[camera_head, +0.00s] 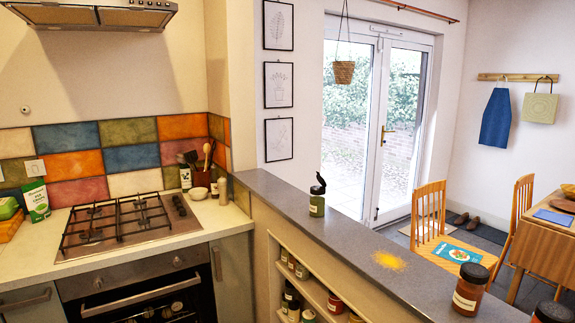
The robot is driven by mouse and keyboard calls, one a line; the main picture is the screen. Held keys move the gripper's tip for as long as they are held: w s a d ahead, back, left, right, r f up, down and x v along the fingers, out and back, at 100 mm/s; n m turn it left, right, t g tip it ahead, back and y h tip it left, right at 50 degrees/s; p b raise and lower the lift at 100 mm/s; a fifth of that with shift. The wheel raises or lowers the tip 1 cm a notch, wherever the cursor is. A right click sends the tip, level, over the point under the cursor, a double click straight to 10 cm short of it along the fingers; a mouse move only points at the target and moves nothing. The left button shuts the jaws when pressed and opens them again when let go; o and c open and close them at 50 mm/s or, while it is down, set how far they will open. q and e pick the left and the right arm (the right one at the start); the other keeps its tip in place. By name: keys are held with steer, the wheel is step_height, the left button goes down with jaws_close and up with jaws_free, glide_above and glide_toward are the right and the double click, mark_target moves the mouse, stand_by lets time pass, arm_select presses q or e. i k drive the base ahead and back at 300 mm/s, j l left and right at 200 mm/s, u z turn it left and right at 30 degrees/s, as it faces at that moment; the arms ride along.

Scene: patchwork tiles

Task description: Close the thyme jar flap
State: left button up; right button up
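A small green jar (317,206) with a pale label stands upright on the grey ledge (345,240). Its black flap (320,179) is raised and tilted up above the rim, so the jar is open. The label is too small to read, so I cannot confirm that it says thyme. Neither of my grippers shows in this view.
A patch of yellow powder (389,260) lies on the ledge. A black-lidded brown jar (469,291) stands to its right, with another dark-topped jar (553,313) at the corner. Shelves (313,289) below hold several jars. A gas hob (125,222) is at left, a wooden chair (430,208) beyond.

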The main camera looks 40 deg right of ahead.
mark_target(320, 178)
steer(key=i+j+z, duration=0.1)
steer(key=i, duration=1.15)
steer(key=i+j+z, duration=0.1)
steer(key=z, duration=0.35)
steer(key=i+j+z, duration=0.2)
steer(key=z, duration=0.25)
steer(key=i+j+z, duration=0.25)
steer(key=z, duration=0.2)
